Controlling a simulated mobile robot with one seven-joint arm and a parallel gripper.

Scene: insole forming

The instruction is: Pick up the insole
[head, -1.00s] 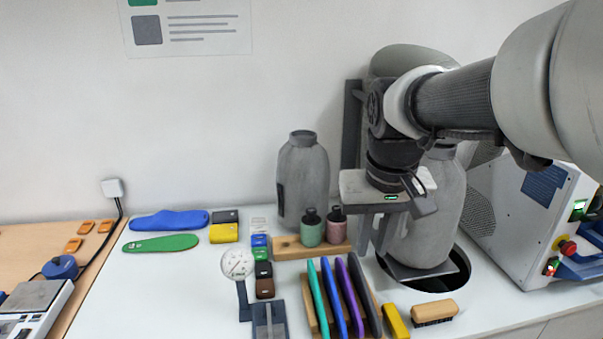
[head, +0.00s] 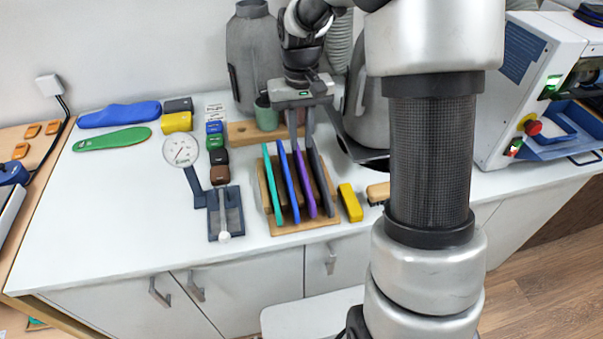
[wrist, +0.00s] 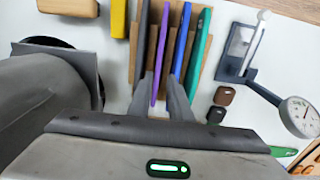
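Several thin insole-shaped pieces stand on edge in a wooden rack (head: 330,219): teal (head: 272,185), blue (head: 288,183), purple (head: 305,184) and dark grey (head: 321,180). My gripper (head: 300,138) is at the rear end of the rack, pointing down, fingers apart. In the wrist view, the purple piece (wrist: 160,55) lies between the fingertips (wrist: 160,82), and the blue piece (wrist: 182,40) is close by the right one. I cannot tell whether either finger touches a piece. A blue insole (head: 120,115) and a green insole (head: 112,139) lie flat at the left.
A dial gauge (head: 182,151) stands left of the rack. A yellow block (head: 350,203) and a brush (head: 378,192) lie to its right. A wooden bottle holder (head: 241,132) and a grey vessel (head: 245,60) stand behind. The left front of the white table is clear.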

